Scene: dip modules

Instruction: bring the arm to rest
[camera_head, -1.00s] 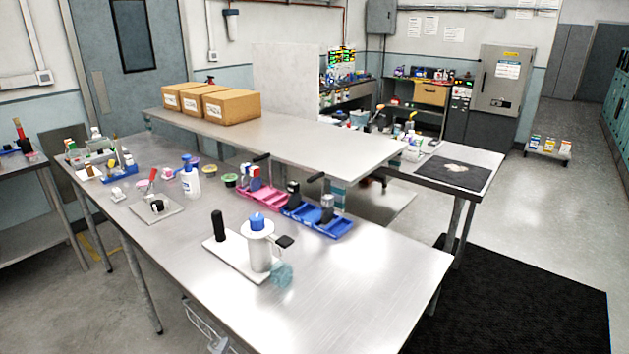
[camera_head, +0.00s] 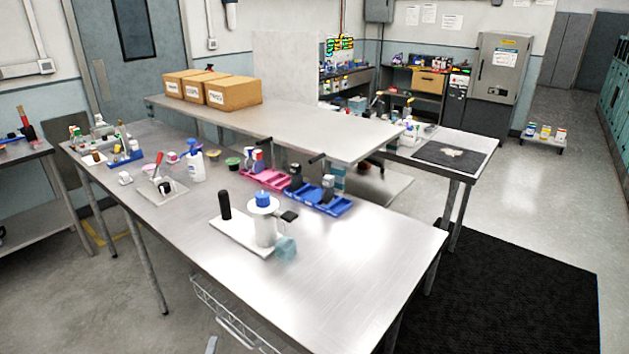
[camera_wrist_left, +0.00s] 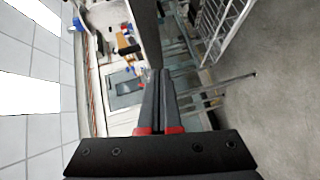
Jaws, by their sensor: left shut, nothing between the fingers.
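My left gripper (camera_wrist_left: 160,75) shows in the left wrist view with its two dark fingers together, shut and empty. Red bands mark the finger bases. It points past the table legs and a wire basket (camera_wrist_left: 222,25), apart from them. In the head view only a small grey piece at the bottom edge may belong to my left arm; I cannot tell. My right gripper is in neither view.
The steel table (camera_head: 340,275) carries a white bottle-like device (camera_head: 264,222), a blue tray (camera_head: 330,205), a pink tray (camera_head: 268,180) and small bottles. The wire basket (camera_head: 225,312) hangs at its near side. A black mat (camera_head: 510,300) lies on open floor to the right.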

